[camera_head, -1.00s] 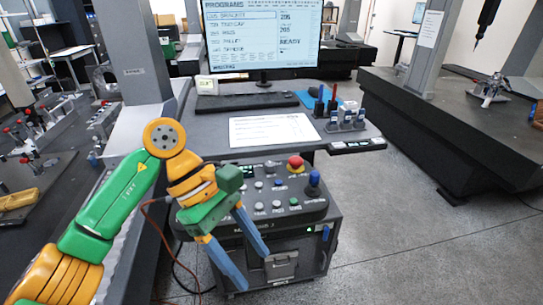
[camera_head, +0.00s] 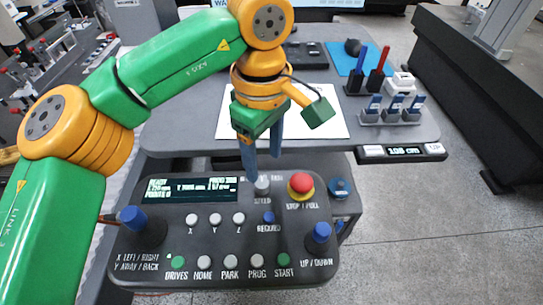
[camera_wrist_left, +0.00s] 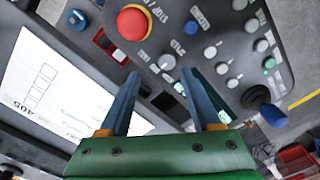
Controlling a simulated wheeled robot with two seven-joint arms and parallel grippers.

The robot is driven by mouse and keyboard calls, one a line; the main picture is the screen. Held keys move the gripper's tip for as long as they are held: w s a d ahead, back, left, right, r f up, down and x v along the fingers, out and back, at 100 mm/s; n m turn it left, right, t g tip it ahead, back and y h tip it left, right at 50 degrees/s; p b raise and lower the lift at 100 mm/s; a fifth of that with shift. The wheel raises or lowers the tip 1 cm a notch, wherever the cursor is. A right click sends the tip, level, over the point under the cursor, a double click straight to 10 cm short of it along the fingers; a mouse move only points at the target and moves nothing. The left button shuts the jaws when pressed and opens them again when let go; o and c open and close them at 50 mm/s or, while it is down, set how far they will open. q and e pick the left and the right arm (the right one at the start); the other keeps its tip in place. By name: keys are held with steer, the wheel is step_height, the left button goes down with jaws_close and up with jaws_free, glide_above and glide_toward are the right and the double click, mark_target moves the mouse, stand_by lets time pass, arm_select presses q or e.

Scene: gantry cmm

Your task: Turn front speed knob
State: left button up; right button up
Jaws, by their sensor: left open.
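The speed knob (camera_head: 262,186) is a small grey knob above the printed word SPEED on the dark control panel (camera_head: 160,262), left of the red stop button (camera_head: 301,184). My left gripper (camera_head: 262,157) points down just behind and above the knob, its two blue fingers apart with nothing seen between them. In the left wrist view the gripper (camera_wrist_left: 160,77) has its fingers spread, and the grey knob (camera_wrist_left: 167,62) shows just beyond the fingertips. I cannot tell whether a finger touches it. My right gripper is out of view.
The panel also carries a blue joystick (camera_head: 133,218) at left, another blue one (camera_head: 318,236) at right, several small buttons and a display (camera_head: 193,190). A paper sheet (camera_head: 325,122) lies on the desk behind. Pens and blue-topped holders (camera_head: 390,112) stand at its right.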

mark_target(262, 183)
arm_select(q)
steer(key=f, duration=0.1)
steer(key=s+f, duration=0.1)
steer(key=a+f+p, duration=0.1)
steer(key=f, duration=0.1)
steer(key=shift+s, duration=0.4)
steer(key=shift+w+d+f, duration=0.1)
steer(key=shift+f, duration=0.15)
steer(key=shift+w+d+f, duration=0.15)
steer(key=shift+w+f, duration=0.05)
steer(key=shift+w, duration=0.15)
steer(key=shift+s, duration=0.1)
jaws_close()
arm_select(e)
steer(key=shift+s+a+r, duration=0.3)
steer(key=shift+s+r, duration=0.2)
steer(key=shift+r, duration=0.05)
